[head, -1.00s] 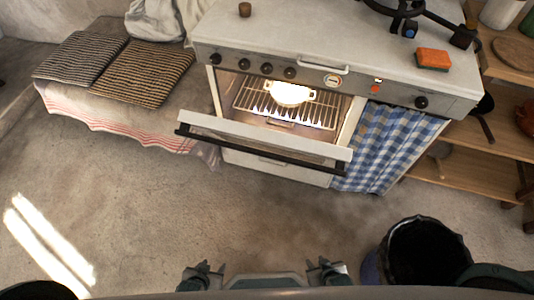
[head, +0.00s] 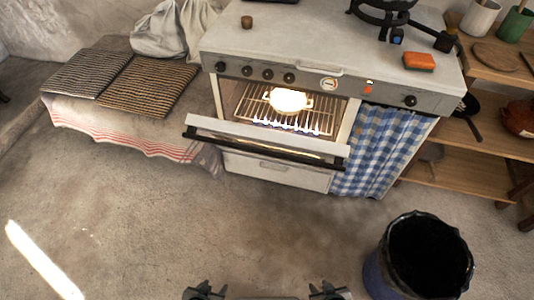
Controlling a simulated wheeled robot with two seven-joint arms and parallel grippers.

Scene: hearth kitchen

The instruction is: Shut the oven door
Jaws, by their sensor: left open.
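The oven door (head: 262,138) is hinged down and stands partly open, tilted out from the white stove, with a dark handle bar (head: 262,151) along its outer edge. Inside the lit oven (head: 238,92) a bright pale dish (head: 287,101) sits on a wire rack (head: 257,110). My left gripper (head: 205,288) is at the bottom edge of the head view, open and empty, well short of the door. My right gripper (head: 328,289) is at the bottom edge to the right, also apart from the door; its fingers look spread and empty.
A black-lined bin (head: 417,262) stands on the floor at lower right. A blue checked curtain (head: 372,145) hangs right of the oven, beside wooden shelves (head: 468,143). The floor (head: 230,220) before the oven is clear.

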